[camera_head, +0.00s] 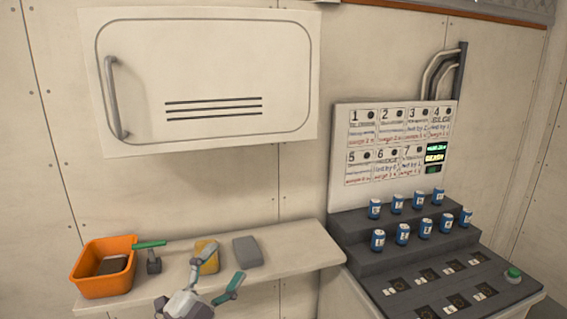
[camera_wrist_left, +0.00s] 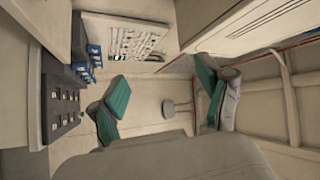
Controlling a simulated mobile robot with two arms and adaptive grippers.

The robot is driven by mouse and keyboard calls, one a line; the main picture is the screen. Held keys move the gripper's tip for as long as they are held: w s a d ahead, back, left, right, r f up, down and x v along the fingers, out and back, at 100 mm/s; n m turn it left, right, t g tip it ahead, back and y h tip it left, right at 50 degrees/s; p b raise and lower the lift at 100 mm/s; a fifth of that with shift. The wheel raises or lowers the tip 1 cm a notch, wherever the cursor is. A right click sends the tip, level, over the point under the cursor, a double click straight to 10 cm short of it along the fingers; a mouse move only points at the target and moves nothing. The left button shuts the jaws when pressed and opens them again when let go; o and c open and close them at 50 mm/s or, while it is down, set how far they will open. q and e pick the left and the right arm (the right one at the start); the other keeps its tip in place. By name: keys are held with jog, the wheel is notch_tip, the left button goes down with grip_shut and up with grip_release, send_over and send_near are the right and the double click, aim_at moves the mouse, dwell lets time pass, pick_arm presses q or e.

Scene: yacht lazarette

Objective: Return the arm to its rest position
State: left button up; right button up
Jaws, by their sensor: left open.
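My left gripper (camera_head: 226,264) is at the bottom of the head view, in front of the shelf's edge. Its two fingers with teal pads are spread and nothing is between them. One finger overlaps the yellow item in the picture; I cannot tell the gap in depth. In the left wrist view the gripper (camera_wrist_left: 162,95) also shows spread teal pads with empty space between them. My right gripper is in neither view.
A shelf (camera_head: 300,245) carries an orange bin (camera_head: 100,288), a green-handled tool (camera_head: 152,262), a yellow item (camera_head: 207,262) and a grey block (camera_head: 247,251). A cabinet (camera_head: 205,75) hangs above. At right stands a stepped dark console (camera_head: 350,232) with several blue cans (camera_head: 403,234) and a green button (camera_head: 513,275).

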pick_arm(q)
jog(key=s+a+f+n+g+y, duration=0.2)
jog(key=s+a+f+n+y, duration=0.15)
jog(key=f+n, duration=0.2)
jog(key=s+a+f+n+g+y, duration=0.25)
jog(key=f+n+y, duration=0.2)
jog(key=f, duration=0.25)
jog(key=s+a+f+n+g+y, duration=0.2)
jog(key=s+a+f+n+y, duration=0.2)
jog(key=f, duration=0.2)
jog(key=s+d+f+n+g+h, duration=0.1)
jog(key=s+f+g, duration=0.35)
jog(key=s, duration=0.55)
jog(key=s+f+n+g, duration=0.1)
jog(key=s+f+g, duration=0.35)
jog(key=s, duration=0.55)
notch_tip(320, 180, down, 25)
jog(key=g, duration=0.1)
jog(key=s+a+f+g, duration=0.1)
jog(key=s+a+f, duration=0.2)
jog(key=s+f, duration=1.4)
jog(key=shift+s+f, duration=0.35)
jog(key=shift+f, duration=0.25)
jog(key=shift+g, duration=0.25)
